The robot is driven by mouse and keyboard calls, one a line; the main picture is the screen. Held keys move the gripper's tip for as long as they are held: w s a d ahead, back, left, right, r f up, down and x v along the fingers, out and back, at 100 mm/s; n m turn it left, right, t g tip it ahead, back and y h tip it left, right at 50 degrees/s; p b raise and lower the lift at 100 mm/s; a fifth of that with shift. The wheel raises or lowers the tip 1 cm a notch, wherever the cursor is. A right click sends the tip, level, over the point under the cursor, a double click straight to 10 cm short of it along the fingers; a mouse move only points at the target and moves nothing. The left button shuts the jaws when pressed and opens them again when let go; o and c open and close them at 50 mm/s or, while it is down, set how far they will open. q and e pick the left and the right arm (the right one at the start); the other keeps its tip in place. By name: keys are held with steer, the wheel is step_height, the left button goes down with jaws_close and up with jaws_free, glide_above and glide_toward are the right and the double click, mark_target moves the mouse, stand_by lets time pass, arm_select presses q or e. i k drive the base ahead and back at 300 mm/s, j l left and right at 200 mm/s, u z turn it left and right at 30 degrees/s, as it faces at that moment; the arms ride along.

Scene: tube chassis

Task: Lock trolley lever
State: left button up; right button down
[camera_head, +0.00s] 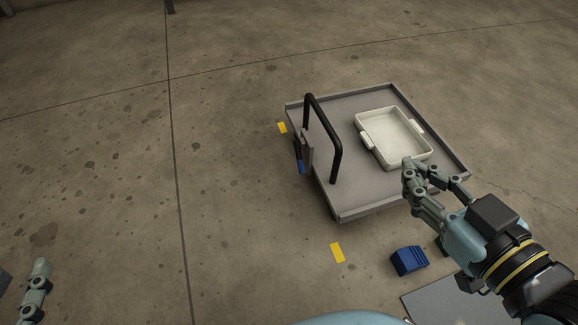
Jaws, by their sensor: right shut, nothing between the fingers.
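The trolley (345,190) is a low grey platform with a raised rim and a black hoop handle (322,123) at its left side. A dark upright lever-like part (307,152) with a blue tip (301,167) sits on the trolley's left edge, by the handle's foot. I cannot tell its lock state. My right gripper (409,172) is shut and empty, and in the picture it overlaps the trolley's front right edge, right of the lever. My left gripper (38,275) shows only partly at the lower left, far from the trolley; its jaw state is unclear.
A white tray (371,141) with side grips stands on the trolley. A blue block (408,260) lies on the floor before it, a green thing partly behind my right arm. Yellow marks (337,252) lie near the trolley. A grey flat panel (432,304) is lower right. The left floor is clear.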

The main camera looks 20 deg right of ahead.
mark_target(300, 161)
steer(key=z, duration=0.4)
steer(key=i+j+z, duration=0.1)
steer(key=j+z, duration=0.3)
steer(key=i+j+z, duration=0.1)
steer(key=j+z, duration=0.8)
steer(key=j, duration=0.8)
steer(key=j+z, duration=0.1)
steer(key=j, duration=0.85)
steer(key=k, duration=0.05)
